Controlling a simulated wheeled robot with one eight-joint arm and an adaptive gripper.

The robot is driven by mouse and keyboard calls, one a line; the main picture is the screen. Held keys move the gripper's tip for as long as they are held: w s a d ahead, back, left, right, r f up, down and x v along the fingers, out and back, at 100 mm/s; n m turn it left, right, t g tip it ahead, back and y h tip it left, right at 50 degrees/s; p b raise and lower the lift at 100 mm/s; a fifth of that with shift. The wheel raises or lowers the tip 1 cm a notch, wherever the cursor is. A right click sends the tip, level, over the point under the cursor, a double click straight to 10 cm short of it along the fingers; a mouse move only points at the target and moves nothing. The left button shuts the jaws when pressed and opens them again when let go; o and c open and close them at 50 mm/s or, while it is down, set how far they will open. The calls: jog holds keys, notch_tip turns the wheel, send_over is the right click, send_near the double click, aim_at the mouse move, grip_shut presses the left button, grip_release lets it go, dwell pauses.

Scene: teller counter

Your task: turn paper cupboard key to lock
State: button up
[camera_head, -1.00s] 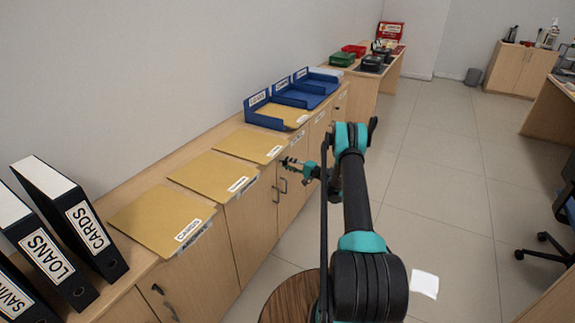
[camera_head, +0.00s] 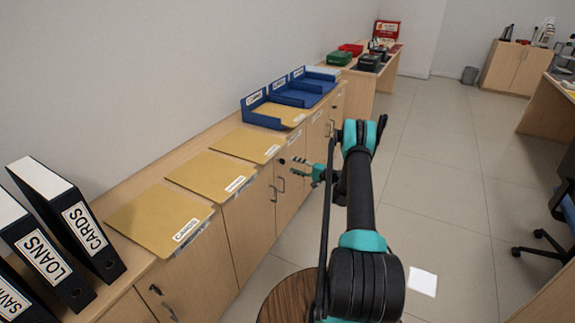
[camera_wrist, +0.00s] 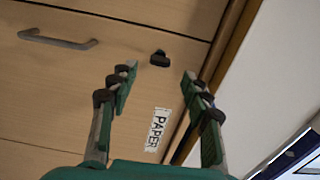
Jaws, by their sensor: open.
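The paper cupboard door (camera_wrist: 70,110) fills most of the wrist view and carries a white PAPER label (camera_wrist: 157,130). Its dark key (camera_wrist: 160,58) sticks out of the door near its edge, above the label in the picture. My gripper (camera_wrist: 158,78) is open, with one finger on either side below the key. The fingers look apart from the key, and nothing is between them. In the head view my gripper (camera_head: 300,166) is beside the cupboard fronts, below the blue trays. The key cannot be made out clearly there.
A grey bar handle (camera_wrist: 58,40) is on the door left of the key. On the cupboard top lie several tan folders (camera_head: 160,218), blue trays (camera_head: 268,112) and black binders (camera_head: 65,215). A round wooden stool top (camera_head: 288,298) stands below my arm. Open floor is to the right.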

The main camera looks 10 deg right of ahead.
jog(key=v, duration=0.6)
jog(key=shift+r, duration=0.1)
jog(key=s+a+r+n+g+h, duration=0.1)
jog(key=s+a+r+g+h, duration=0.15)
jog(key=r, duration=0.25)
jog(key=s+a+r+n+g+h, duration=0.1)
jog(key=a+r, duration=0.3)
jog(key=r, duration=0.2)
jog(key=s+a+r+n+g+h, duration=0.1)
jog(key=s+a+r+h, duration=0.1)
jog(key=s+r, duration=0.3)
jog(key=s+a+r+g+h, duration=0.1)
jog(key=s+a+r, duration=0.1)
jog(key=s, duration=0.6)
jog(key=s+d+n+h, duration=0.2)
jog(key=s+h, duration=0.2)
jog(key=s, duration=1.2)
jog(key=s+d+n+h, duration=0.2)
jog(key=s+d+h, duration=0.1)
jog(key=s, duration=1.3)
jog(key=shift+g+h, duration=0.45)
jog(key=shift+h, duration=0.1)
